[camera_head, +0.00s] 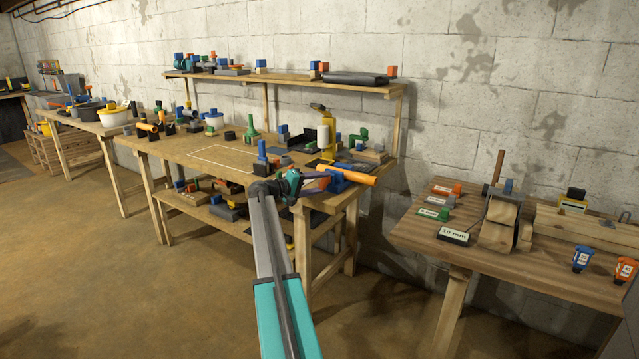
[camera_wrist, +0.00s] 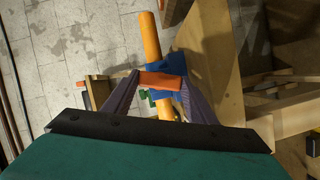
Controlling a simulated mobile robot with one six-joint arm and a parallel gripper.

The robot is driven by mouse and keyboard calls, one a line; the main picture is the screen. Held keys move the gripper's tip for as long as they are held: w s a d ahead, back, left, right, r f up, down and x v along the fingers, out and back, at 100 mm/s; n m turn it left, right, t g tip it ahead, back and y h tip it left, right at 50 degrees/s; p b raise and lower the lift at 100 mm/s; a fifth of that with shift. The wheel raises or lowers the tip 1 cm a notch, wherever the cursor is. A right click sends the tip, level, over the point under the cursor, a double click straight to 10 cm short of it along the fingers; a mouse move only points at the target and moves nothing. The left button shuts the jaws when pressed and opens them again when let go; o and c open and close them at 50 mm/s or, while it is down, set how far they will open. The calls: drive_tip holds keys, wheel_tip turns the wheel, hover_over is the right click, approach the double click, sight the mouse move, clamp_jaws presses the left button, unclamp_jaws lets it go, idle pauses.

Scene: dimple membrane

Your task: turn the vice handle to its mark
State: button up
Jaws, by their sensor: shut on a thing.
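A blue vice (camera_head: 336,184) sits at the near right corner of the middle workbench, with a long orange cylinder (camera_head: 358,178) through it. In the wrist view, the blue vice body (camera_wrist: 192,60) and the orange cylinder (camera_wrist: 151,38) lie beyond my fingers. A short orange handle (camera_wrist: 161,80) lies crosswise between my purple fingers. My gripper (camera_wrist: 162,76) is shut on this handle. I cannot make out the mark in either view.
The workbench top (camera_head: 185,146) holds several tools and blocks behind the vice. A yellow bottle (camera_head: 327,140) stands close behind it. A second table (camera_head: 420,230) with labelled pieces is at the right, with a floor gap between. A shelf (camera_head: 285,82) runs above the bench.

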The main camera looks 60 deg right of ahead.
drive_tip(key=shift+d+n+g+h, duration=0.1)
drive_tip(key=shift+n+g+h, duration=0.25)
drive_tip(key=shift+n, duration=0.85)
drive_tip(key=o, duration=1.1)
drive_tip(key=shift+c, duration=0.2)
drive_tip(key=shift+f, duration=0.15)
drive_tip(key=shift+f, duration=0.1)
drive_tip(key=shift+a, duration=0.2)
